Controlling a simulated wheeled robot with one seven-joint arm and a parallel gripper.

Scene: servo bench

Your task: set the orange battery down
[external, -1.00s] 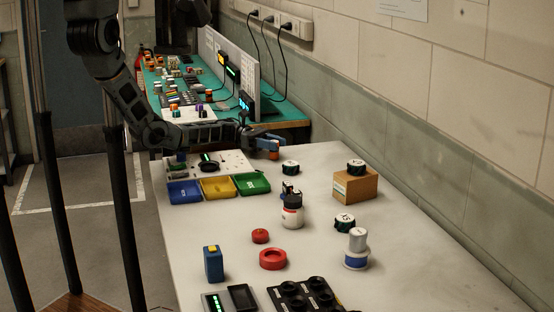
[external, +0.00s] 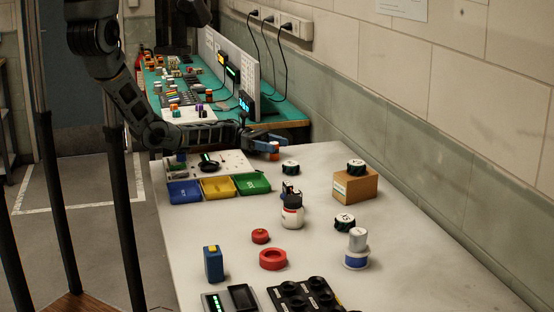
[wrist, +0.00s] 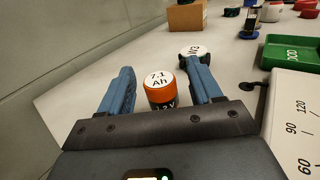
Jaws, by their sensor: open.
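The orange battery (wrist: 159,92) has a white top marked "7.1 Ah" and a dark lower band. In the wrist view it stands upright between the two blue fingers of my gripper (wrist: 159,66). The fingers are open, with a gap visible on each side of the battery. Its bottom is hidden by the gripper body, so its contact with the pale bench (wrist: 75,92) cannot be seen. In the external view my gripper (external: 271,147) is low over the bench's far end, with a little orange showing at the fingers.
A white-topped cylinder (wrist: 193,51) is close beyond the right finger; it also shows in the external view (external: 290,168). A green bin (wrist: 290,54) and a white dial panel (wrist: 293,115) lie to the right. A cardboard box (wrist: 187,16) stands farther off. Bench left of the fingers is clear.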

